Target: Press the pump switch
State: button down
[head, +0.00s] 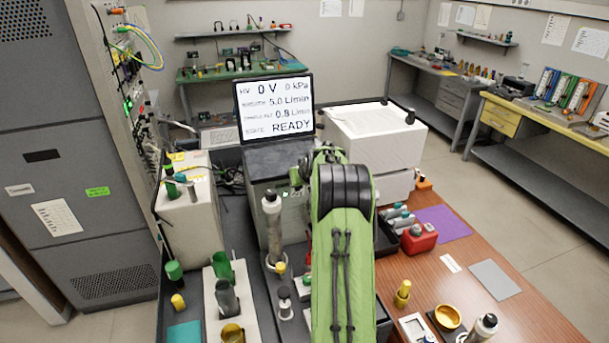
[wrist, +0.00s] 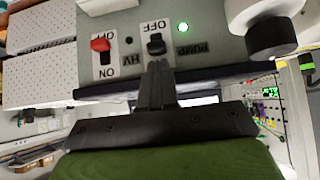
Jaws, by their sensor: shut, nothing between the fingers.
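In the wrist view, where the panel lettering appears upside down, the pump switch (wrist: 156,43) is a small black lever between an OFF mark and my gripper, beside the PUMP label (wrist: 192,49). The area just below the switch is hidden by the fingers. In the head view my green arm hides the gripper and the switch.
A red-topped HV switch (wrist: 101,46) sits close beside the pump switch. A dark round knob (wrist: 271,38) is at the upper right. In the head view a screen (head: 274,107) reads 0 V, 0 kPa and READY. Bottles and cups crowd the bench around my arm.

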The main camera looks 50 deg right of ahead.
jog(key=x, duration=0.2)
jog(key=shift+w+d+f, duration=0.15)
jog(key=shift+w+f, duration=0.05)
jog(key=shift+f, duration=0.05)
jog(key=shift+f, duration=0.1)
notch_tip(320, 180, down, 3)
jog(key=b, duration=0.2)
jog(key=shift+b, duration=0.4)
jog(key=shift+s, duration=0.1)
